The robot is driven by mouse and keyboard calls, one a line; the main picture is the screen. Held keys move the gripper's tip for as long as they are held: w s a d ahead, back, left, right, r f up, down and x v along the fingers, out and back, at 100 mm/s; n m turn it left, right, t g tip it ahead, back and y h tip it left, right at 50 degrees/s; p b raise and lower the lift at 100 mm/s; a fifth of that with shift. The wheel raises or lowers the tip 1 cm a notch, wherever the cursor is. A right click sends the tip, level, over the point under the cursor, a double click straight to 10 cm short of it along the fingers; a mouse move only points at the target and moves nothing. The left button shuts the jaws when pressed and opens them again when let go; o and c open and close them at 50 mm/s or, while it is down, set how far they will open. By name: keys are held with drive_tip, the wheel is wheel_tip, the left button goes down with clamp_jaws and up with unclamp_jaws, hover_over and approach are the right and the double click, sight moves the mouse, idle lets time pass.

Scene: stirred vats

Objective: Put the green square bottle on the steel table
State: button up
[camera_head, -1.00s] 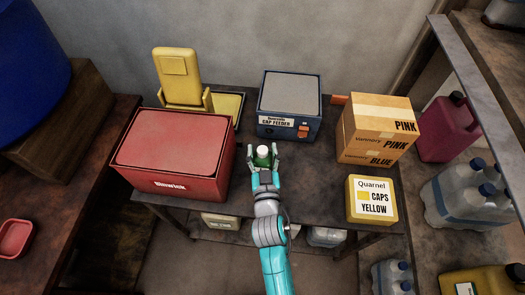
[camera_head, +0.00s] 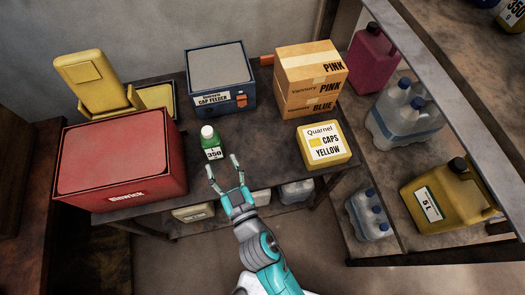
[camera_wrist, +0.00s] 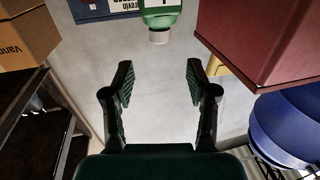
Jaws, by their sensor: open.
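The green square bottle (camera_head: 211,146) has a white cap and a label reading 350. It stands upright on the dark steel table (camera_head: 262,152), between the red box and the caps box. In the wrist view the bottle (camera_wrist: 160,14) shows at the top edge, cap downward, with its far end cut off by the frame. My gripper (camera_head: 222,164) is open and empty, apart from the bottle and on its near side. In the wrist view my gripper (camera_wrist: 159,82) has its two fingers spread wide with nothing between them.
A red box (camera_head: 122,155) stands left of the bottle. A blue cap feeder (camera_head: 220,75) is behind it. Stacked cardboard boxes (camera_head: 310,75) and a yellow caps box (camera_head: 324,146) are to the right. Bare tabletop lies between the bottle and the caps box.

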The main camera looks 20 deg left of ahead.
drive_tip(key=s+d+f+m+t+h, duration=0.1)
drive_tip(key=s+d+h, duration=0.1)
drive_tip(key=d, duration=0.6)
drive_tip(key=s+d+f+m+h, duration=0.1)
drive_tip(key=s+d+f+h, duration=0.1)
drive_tip(key=d, duration=0.6)
drive_tip(key=s+d+f+m+t+h, duration=0.1)
drive_tip(key=s+d, duration=0.2)
drive_tip(key=d, duration=0.5)
drive_tip(key=s+d+r+m+h, duration=0.3)
drive_tip(key=s+d, duration=0.3)
drive_tip(key=s, duration=0.1)
drive_tip(key=s+d+r+m+h, duration=0.2)
drive_tip(key=s+d+r+h, duration=0.1)
drive_tip(key=s+d, duration=0.4)
drive_tip(key=shift+s+d+r+m+h, duration=0.2)
drive_tip(key=shift+r+m+h, duration=0.15)
drive_tip(key=shift+h, duration=0.45)
